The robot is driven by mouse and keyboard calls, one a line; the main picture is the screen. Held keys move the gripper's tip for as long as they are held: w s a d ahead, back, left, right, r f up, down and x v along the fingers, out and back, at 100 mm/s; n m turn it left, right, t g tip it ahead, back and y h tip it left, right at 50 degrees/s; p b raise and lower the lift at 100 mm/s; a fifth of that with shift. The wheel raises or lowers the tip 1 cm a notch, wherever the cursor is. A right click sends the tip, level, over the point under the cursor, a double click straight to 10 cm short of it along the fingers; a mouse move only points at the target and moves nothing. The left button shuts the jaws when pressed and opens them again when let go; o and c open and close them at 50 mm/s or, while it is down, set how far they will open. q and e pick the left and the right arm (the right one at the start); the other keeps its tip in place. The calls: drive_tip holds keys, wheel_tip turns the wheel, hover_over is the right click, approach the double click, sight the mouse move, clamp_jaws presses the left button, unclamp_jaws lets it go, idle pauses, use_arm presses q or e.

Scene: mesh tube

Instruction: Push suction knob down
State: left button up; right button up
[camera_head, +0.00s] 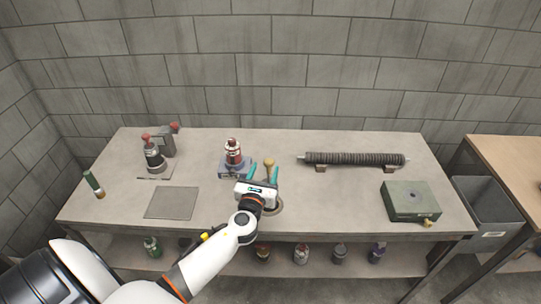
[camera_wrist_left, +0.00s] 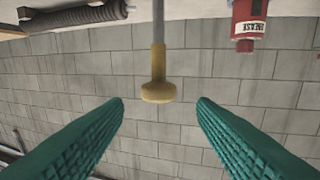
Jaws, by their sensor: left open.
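The suction knob is a yellow-brass knob (camera_head: 268,162) on an upright rod, standing near the middle of the table. In the left wrist view the picture is upside down, and the knob (camera_wrist_left: 157,92) shows with its grey rod running to the top edge. My left gripper (camera_head: 263,173) is open, with teal fingers close to the knob. In the wrist view the knob appears between the two fingers (camera_wrist_left: 160,105), with clear gaps on both sides. Whether it lies beyond the fingertips I cannot tell. The rod's base is partly hidden behind my wrist. My right gripper is not in view.
A red bottle (camera_head: 233,151) stands on a grey stand just left of my gripper. A dark ribbed tube (camera_head: 355,159) lies on supports to the right. A green box (camera_head: 410,201) sits at the right. A flat grey plate (camera_head: 172,203) and a red-topped device (camera_head: 154,155) are left.

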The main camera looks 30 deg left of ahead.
use_arm(q)
drive_tip(key=x, duration=0.7)
drive_tip(key=shift+f, duration=0.1)
clamp_jaws()
